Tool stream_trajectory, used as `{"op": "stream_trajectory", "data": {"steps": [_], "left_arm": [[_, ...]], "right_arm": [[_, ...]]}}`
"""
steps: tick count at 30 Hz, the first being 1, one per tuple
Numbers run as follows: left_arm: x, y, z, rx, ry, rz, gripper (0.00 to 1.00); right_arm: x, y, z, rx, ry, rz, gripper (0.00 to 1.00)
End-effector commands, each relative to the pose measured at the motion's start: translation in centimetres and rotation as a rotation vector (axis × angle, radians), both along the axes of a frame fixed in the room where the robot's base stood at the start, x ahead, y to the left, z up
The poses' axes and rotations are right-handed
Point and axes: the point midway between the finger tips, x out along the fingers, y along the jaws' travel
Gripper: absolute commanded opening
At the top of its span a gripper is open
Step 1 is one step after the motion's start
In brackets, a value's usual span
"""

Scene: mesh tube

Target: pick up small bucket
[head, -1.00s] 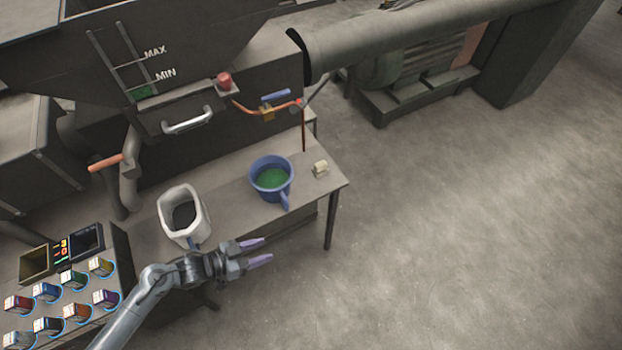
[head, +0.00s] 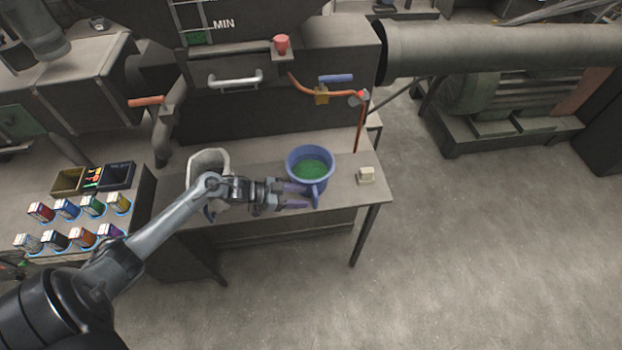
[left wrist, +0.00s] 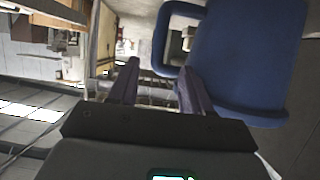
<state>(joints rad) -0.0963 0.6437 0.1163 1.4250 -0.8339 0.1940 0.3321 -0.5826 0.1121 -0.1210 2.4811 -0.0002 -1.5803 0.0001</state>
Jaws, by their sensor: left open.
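The small bucket (head: 306,153) is blue with a side handle and green contents. It stands upright on the table, its handle toward the front. My left gripper (head: 304,197) is open at the front of the bucket, its purple fingers close to the handle. In the left wrist view the bucket (left wrist: 240,55) fills the upper right. Its handle loop shows just beyond the gap between the fingers (left wrist: 157,75). I cannot tell whether the fingers touch it. My right gripper is not in view.
The table (head: 345,210) also bears a white container (head: 208,160), partly hidden by my left arm, and a small beige block (head: 366,175). A machine with a valve and orange pipe (head: 335,92) stands behind. Several small boxes sit on a panel (head: 150,185) at left.

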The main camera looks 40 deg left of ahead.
Motion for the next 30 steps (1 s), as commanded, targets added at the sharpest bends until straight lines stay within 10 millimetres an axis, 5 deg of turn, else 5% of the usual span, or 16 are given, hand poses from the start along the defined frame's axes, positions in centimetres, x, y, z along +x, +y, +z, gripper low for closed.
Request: {"op": "stream_trajectory", "data": {"steps": [18,28,30], "left_arm": [[3.8,-3.4,-2.5,0.0,0.0,0.0,0.49],[4.1,-3.7,-2.8,0.002,0.001,-0.001,0.49],[4.1,-3.7,-2.8,0.002,0.001,-0.001,0.4]], "right_arm": [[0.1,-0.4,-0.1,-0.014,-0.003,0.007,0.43],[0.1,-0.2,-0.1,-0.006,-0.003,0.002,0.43],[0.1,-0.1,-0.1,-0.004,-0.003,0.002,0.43]]}}
